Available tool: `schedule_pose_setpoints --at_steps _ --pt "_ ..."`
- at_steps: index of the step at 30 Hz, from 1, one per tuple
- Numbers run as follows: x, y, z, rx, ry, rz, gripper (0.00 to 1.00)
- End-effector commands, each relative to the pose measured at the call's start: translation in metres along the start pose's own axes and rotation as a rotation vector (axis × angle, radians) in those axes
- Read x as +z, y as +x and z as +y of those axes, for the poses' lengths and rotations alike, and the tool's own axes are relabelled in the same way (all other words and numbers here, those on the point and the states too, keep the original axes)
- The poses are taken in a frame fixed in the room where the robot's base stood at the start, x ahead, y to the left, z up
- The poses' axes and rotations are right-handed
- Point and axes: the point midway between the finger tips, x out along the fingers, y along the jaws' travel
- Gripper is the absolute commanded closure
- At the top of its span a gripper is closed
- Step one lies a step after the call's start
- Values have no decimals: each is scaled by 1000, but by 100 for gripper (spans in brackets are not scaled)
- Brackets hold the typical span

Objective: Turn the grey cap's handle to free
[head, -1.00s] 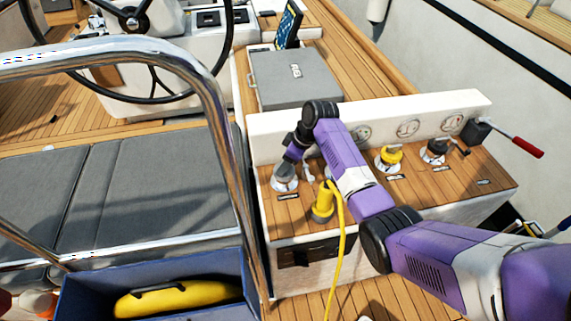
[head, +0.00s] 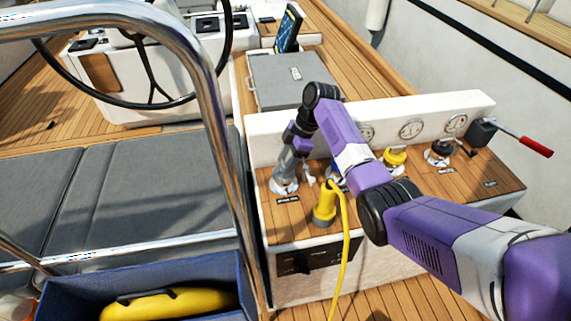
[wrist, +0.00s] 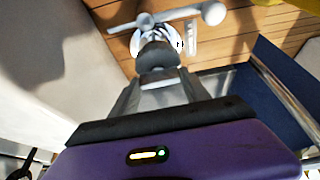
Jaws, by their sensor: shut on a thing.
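The grey cap (head: 284,186) sits on a round pale base at the left end of the wooden-topped console. My gripper (head: 287,170) comes down on it from above. In the wrist view my gripper (wrist: 157,85) is shut on the cap's dark grey handle (wrist: 158,56), which shows between the fingertips. The fingers hide much of the handle, and I cannot tell which way it points. A small label beside the cap is too small to read.
A yellow plug (head: 324,208) with a yellow cable stands close to the right of the cap. A yellow cap (head: 395,158) and a black cap (head: 439,152) sit farther right. A white upright panel (head: 385,128) with gauges rises behind. A steel rail (head: 215,100) stands left.

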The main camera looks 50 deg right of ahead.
Motion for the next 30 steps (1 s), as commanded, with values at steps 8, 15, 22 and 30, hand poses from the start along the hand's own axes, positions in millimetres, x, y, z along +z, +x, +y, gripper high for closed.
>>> schedule_pose_setpoints --at_steps 8,15,22,30 --pt "0 0 0 -4 -6 -1 86" --pt "0 0 0 -4 -5 -1 28" --pt "0 0 0 -3 -5 0 24" --pt "0 -14 1 0 -5 0 24"
